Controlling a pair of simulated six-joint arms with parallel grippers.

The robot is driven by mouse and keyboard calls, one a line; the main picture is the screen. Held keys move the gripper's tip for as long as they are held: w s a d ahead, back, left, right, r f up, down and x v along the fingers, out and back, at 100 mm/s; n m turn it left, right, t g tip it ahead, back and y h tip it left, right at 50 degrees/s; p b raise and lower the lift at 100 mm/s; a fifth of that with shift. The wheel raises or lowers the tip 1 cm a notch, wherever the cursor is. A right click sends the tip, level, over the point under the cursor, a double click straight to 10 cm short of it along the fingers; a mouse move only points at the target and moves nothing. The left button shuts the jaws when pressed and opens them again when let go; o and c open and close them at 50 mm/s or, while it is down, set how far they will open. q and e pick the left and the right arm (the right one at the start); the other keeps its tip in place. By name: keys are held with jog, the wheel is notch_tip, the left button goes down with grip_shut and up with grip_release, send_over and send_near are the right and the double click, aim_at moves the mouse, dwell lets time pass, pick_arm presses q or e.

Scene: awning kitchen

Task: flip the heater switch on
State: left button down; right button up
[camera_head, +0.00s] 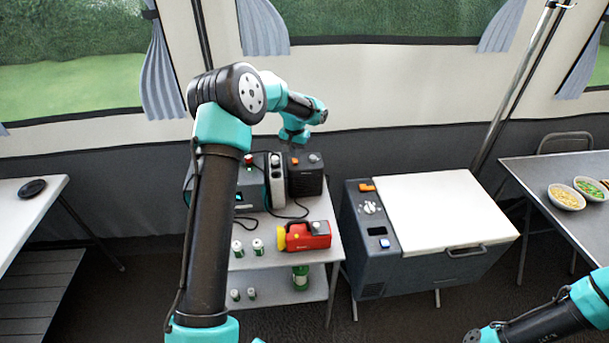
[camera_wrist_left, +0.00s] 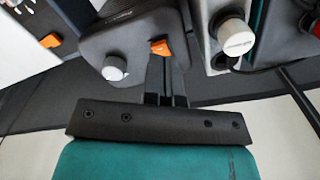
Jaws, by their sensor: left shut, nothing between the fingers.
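The heater (camera_head: 306,182) is a dark box at the back right of the small shelf table, with a grey knob (camera_head: 315,158) and an orange switch (camera_head: 294,161) on top. In the left wrist view the heater's top (camera_wrist_left: 190,22) shows the orange switch (camera_wrist_left: 160,47) and the pale knob (camera_wrist_left: 115,69). My left gripper (camera_wrist_left: 163,62) is shut and empty. Its fingertips are right at the orange switch, overlapping its near edge; whether they touch it I cannot tell. My right gripper is outside the views; only part of my right arm shows at bottom right.
A grey unit with a white knob (camera_head: 276,160) stands just left of the heater. A red-and-yellow flashlight (camera_head: 305,236) and small cans are in front. A cooler (camera_head: 450,215) with its own orange switch (camera_head: 367,187) stands at right. Cables lie between the devices.

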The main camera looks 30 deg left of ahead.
pick_arm(q)
jog(key=shift+f, duration=1.3)
dwell(1.5)
jog(key=shift+r, duration=3.55)
